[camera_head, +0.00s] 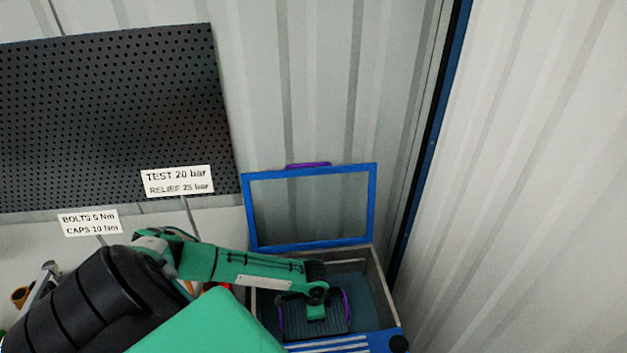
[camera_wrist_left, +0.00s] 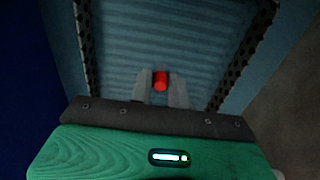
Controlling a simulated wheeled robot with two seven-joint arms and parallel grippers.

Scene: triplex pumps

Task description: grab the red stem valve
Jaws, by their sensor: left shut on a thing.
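The red stem valve (camera_wrist_left: 161,82) shows in the left wrist view as a small red piece between my fingertips. My left gripper (camera_wrist_left: 161,76) is shut on it, with a grey finger on each side. Below it is a blue-grey ribbed floor. In the head view my left arm reaches in from the left, and its hand is over the open blue-framed box (camera_head: 311,241). The hand hides the valve and fingertips there. I cannot tell whether the valve touches the floor. My right gripper is in neither view.
The box's framed lid stands open at the back, with a purple handle (camera_head: 308,165) on top. Dark perforated walls (camera_wrist_left: 240,60) flank the ribbed floor. Two signs, "TEST 20 bar" (camera_head: 177,181) and "BOLTS" (camera_head: 90,223), stand left. A corrugated wall rises close on the right.

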